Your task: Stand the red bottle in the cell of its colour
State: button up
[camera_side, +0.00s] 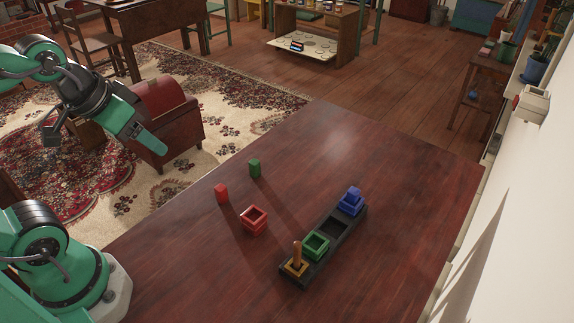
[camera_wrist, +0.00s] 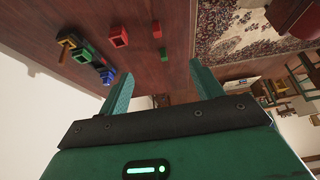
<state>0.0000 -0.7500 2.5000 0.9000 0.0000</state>
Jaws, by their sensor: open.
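The red bottle (camera_side: 221,194) stands upright on the dark table at the left; it also shows in the wrist view (camera_wrist: 157,31). The red cell (camera_side: 253,219), an open square box, sits on bare table just right of the bottle, apart from the black rack (camera_side: 333,228); it looks empty and also shows in the wrist view (camera_wrist: 118,36). My gripper (camera_side: 157,146) is raised at the upper left, away from the bottle. In the wrist view its two fingers (camera_wrist: 160,69) are spread wide with nothing between them.
A green bottle (camera_side: 254,168) stands behind the red one. The rack holds an orange cell (camera_side: 296,268) with an orange bottle, an empty green cell (camera_side: 315,244), a vacant dark slot and a blue cell (camera_side: 351,206) with a blue object. The table's far part is clear.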

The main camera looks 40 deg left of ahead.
dwell(0.3)
jog(key=g, duration=0.6)
send_over(254, 221)
notch_tip(254, 221, down, 14)
jog(key=shift+f, duration=3.85)
jog(key=shift+c, duration=0.4)
jog(key=c, duration=1.1)
